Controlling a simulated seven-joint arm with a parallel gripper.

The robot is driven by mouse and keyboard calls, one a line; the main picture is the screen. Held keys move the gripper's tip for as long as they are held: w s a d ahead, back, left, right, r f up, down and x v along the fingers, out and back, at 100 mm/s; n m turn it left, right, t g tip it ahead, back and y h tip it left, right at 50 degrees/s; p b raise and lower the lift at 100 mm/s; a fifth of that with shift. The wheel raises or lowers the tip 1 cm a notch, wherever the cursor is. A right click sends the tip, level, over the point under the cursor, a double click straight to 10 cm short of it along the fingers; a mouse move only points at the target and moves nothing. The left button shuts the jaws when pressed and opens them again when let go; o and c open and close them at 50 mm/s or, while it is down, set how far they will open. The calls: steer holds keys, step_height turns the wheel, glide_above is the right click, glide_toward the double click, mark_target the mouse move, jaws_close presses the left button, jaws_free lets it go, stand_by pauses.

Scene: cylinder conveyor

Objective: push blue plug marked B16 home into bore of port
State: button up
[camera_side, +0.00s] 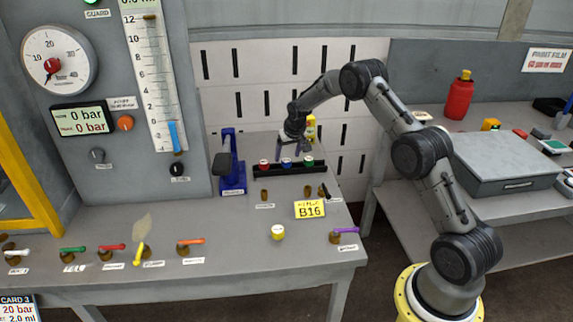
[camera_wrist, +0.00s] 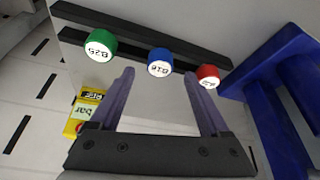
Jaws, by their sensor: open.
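The blue plug marked B16 (camera_wrist: 160,63) stands in a dark rack (camera_wrist: 130,37) between a green plug marked B25 (camera_wrist: 99,46) and a red plug (camera_wrist: 208,75) with an unclear label. In the side view the blue plug (camera_side: 286,162) is in the middle of the same row. My gripper (camera_side: 293,148) is above the rack with its fingers pointing down. In the wrist view my gripper (camera_wrist: 159,76) is open and empty, its fingertips on either side of the blue plug's position. I cannot tell which fitting is the port; small brass fittings (camera_side: 264,195) stand on the bench in front of the rack.
A blue press-like stand (camera_side: 230,170) is left of the rack. A yellow B16 card (camera_side: 309,209) and a yellow-white round piece (camera_side: 278,232) are on the bench. Colored-handled valves (camera_side: 190,243) line the front edge. A yellow item (camera_wrist: 84,110) is near the fingers. The bench center-left is clear.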

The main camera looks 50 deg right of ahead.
steer(key=shift+x, duration=1.35)
steer(key=shift+c, duration=0.3)
jaws_close()
